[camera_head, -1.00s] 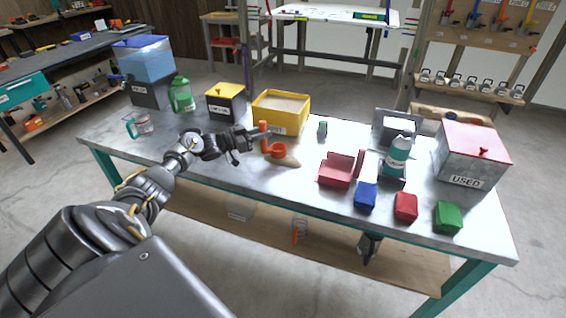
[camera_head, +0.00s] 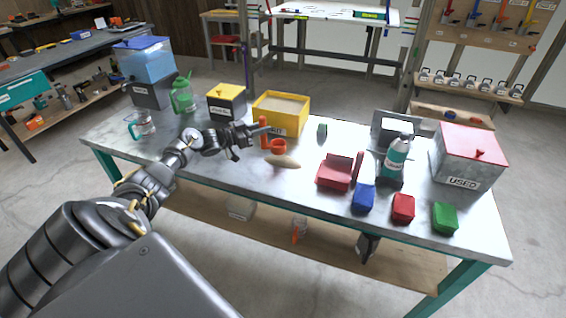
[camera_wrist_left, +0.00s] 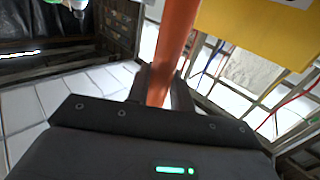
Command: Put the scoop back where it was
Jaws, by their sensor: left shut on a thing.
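The orange scoop (camera_head: 278,147) has a round cup and an upright handle. My left gripper (camera_head: 253,134) is shut on the handle, with the cup just right of the fingers. The left wrist view shows the orange handle (camera_wrist_left: 177,35) between the fingers (camera_wrist_left: 160,88). The scoop is close to the front of a yellow bin (camera_head: 277,125) of pale, sand-like material. A tan oval patch or piece (camera_head: 283,161) lies on the table just in front of the cup. I cannot tell whether the cup touches anything. My right gripper is not in view.
A yellow-lidded box (camera_head: 227,101), green jug (camera_head: 183,96) and clear cup (camera_head: 143,126) stand to the left. The front left tabletop is mostly clear.

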